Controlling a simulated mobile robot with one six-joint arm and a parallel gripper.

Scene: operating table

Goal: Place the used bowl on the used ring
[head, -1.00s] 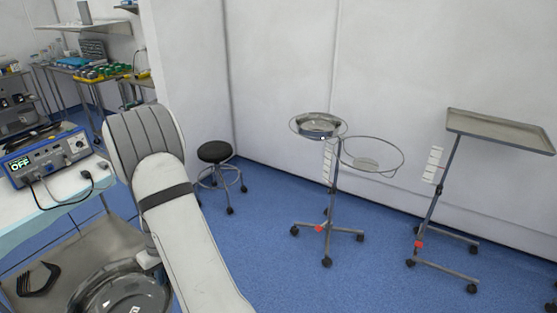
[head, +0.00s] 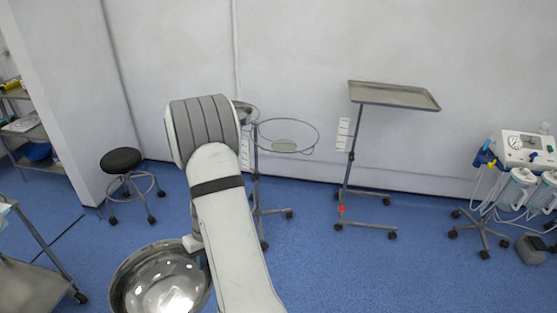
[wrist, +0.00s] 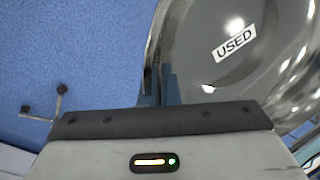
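The used bowl (head: 160,280) is a shiny steel bowl at the bottom of the head view, below my arm. In the wrist view the bowl (wrist: 190,45) shows its "USED" label and fills the upper right. My gripper (wrist: 151,86) is shut on the bowl's rim; the fingers are mostly hidden. The bowl hangs over open floor, apart from the ring stand. The stand's right ring (head: 318,135) is empty, with a pale plate inside its outline; I cannot read any label. The left ring, with another steel bowl (head: 243,107), is partly hidden behind my arm.
A tray stand (head: 395,95) stands right of the ring stand. A black stool (head: 121,161) is at left, a trolley (head: 28,285) at the lower left edge. A suction unit (head: 520,170) is at far right. Blue floor lies clear before the ring stand.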

